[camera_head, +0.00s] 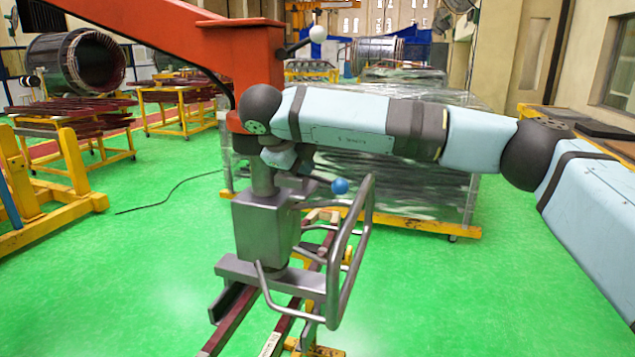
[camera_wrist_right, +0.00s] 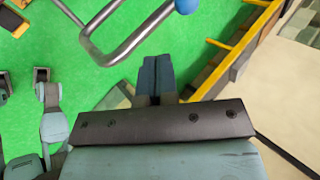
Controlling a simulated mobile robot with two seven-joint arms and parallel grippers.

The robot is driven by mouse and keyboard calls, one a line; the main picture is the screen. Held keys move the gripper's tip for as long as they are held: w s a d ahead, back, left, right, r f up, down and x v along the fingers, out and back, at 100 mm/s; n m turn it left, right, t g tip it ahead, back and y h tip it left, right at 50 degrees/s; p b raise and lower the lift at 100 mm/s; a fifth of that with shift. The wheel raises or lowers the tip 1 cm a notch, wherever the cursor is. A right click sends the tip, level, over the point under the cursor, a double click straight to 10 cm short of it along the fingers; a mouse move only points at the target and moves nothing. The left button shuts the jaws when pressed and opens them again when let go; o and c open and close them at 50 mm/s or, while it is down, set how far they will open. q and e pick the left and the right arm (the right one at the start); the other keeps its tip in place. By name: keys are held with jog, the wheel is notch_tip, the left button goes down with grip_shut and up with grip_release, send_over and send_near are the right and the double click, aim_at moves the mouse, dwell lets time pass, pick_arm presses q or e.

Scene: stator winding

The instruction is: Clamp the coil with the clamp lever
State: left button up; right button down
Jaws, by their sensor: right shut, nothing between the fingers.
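The coil (camera_head: 236,318), dark red bars, runs under the grey clamp tool (camera_head: 263,228) that hangs from the red crane arm. A lever with a blue ball knob (camera_head: 340,186) sticks out to the right of the tool's body, beside the tube handle (camera_head: 338,265). The blue knob (camera_wrist_right: 187,5) and the tube handle (camera_wrist_right: 104,50) also show in the wrist view. My right gripper (camera_wrist_right: 157,66) is shut and empty, its fingers apart from the knob in that picture. In the head view it is largely hidden near the tool's top. My left gripper is not in view.
The red crane arm (camera_head: 180,35) carries another lever with a white ball (camera_head: 318,33). A wrapped stack (camera_head: 420,190) stands behind the tool. Yellow frames (camera_head: 75,170) and a stator (camera_head: 90,62) are on the left. Green floor is open at front right.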

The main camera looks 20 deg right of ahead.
aim_at(336, 190)
pick_arm(q)
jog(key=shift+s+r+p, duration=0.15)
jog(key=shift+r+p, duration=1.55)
jog(key=shift+p, duration=0.05)
pick_arm(e)
jog(key=shift+w+d+r+x, duration=0.2)
jog(key=shift+d+r+x, duration=0.1)
jog(key=shift+x, duration=1.85)
jog(key=shift+w+d+r+x, duration=0.15)
jog(key=shift+d+r+x, duration=0.15)
jog(key=shift+x, duration=1.9)
jog(key=shift+w+d+r+x, duration=0.2)
jog(key=shift+d+r+x, duration=0.1)
jog(key=shift+x, duration=1.85)
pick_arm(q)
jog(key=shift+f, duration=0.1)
